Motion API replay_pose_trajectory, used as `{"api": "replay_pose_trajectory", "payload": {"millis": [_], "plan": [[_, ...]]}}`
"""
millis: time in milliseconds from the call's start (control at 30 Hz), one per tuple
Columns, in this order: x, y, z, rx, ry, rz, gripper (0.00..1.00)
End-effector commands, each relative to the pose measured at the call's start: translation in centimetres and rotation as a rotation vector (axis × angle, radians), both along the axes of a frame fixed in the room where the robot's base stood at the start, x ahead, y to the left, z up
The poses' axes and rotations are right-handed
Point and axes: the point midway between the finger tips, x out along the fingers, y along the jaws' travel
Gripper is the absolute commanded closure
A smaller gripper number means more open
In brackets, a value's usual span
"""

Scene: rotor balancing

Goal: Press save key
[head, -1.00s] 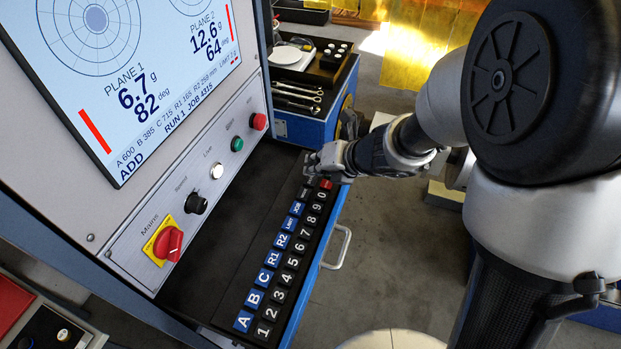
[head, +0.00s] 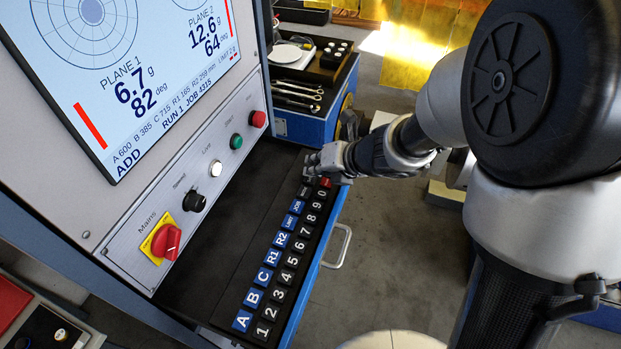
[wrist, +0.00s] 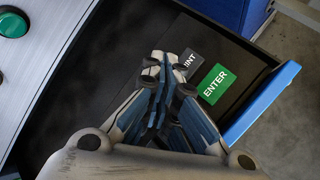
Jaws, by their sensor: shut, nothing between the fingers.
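The keypad (head: 273,257) runs along the black shelf under the screen, with blue keys, black number keys and a red key (head: 325,183) at the far end. A dark key (head: 304,192) beyond JOB has a label too small to read. I cannot make out a key marked save. My gripper (head: 312,165) is shut and empty, low over the far end of the keypad. In the wrist view, my shut fingers (wrist: 165,68) hide part of a dark key ending in "INT" (wrist: 190,65). A green ENTER key (wrist: 215,84) lies right of it. I cannot tell whether the fingertips touch a key.
The screen (head: 130,75) and a panel with a red mains knob (head: 166,241) and round buttons stand left of the shelf. A blue tool cabinet (head: 305,127) with wrenches stands beyond the shelf. The shelf left of the keys is clear.

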Motion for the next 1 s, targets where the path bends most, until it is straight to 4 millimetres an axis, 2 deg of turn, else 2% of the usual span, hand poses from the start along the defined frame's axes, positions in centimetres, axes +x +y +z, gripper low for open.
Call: {"api": "replay_pose_trajectory", "payload": {"millis": [1000], "plan": [[0.00, 0.00, -0.77, 0.000, 0.000, 0.000, 1.00]]}}
